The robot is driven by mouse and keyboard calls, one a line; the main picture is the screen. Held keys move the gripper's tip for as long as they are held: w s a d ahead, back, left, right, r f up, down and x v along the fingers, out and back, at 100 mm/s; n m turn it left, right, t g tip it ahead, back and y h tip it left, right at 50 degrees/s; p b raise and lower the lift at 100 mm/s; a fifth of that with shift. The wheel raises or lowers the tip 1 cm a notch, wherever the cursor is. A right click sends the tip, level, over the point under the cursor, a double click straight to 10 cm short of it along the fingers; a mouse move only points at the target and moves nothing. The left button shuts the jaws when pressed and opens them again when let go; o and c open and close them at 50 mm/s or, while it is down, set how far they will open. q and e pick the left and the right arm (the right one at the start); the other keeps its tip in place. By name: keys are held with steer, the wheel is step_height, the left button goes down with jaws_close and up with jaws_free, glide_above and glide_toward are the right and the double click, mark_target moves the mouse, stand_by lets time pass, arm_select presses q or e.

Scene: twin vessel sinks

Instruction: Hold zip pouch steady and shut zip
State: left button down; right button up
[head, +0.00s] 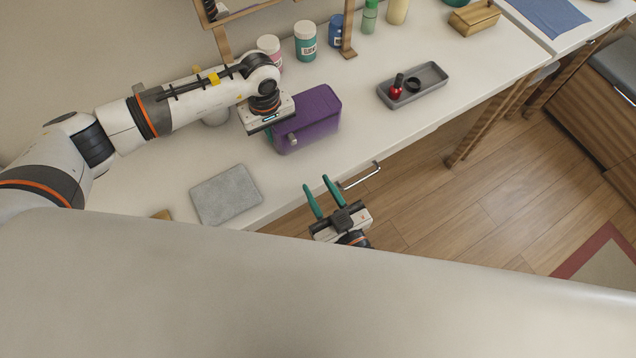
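The purple zip pouch (318,108) stands on the white counter, near its front edge. A small grey piece (292,138), possibly the zip pull, shows on its front left side. My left gripper (268,122) reaches in from the left and is at the pouch's left end. My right gripper (317,184) is below the pouch in the picture, in front of the counter edge. Its two green fingers are apart with nothing between them.
A grey cloth or mat (226,194) lies left of the pouch. A grey tray (412,86) holding a red bottle (397,87) is to the right. Jars (305,41) and a wooden stand (348,35) are behind. A metal towel bar (362,176) juts from the counter front.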

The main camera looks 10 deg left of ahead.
arm_select(q)
steer(key=c, duration=1.5)
jaws_free()
steer(key=shift+c, duration=0.2)
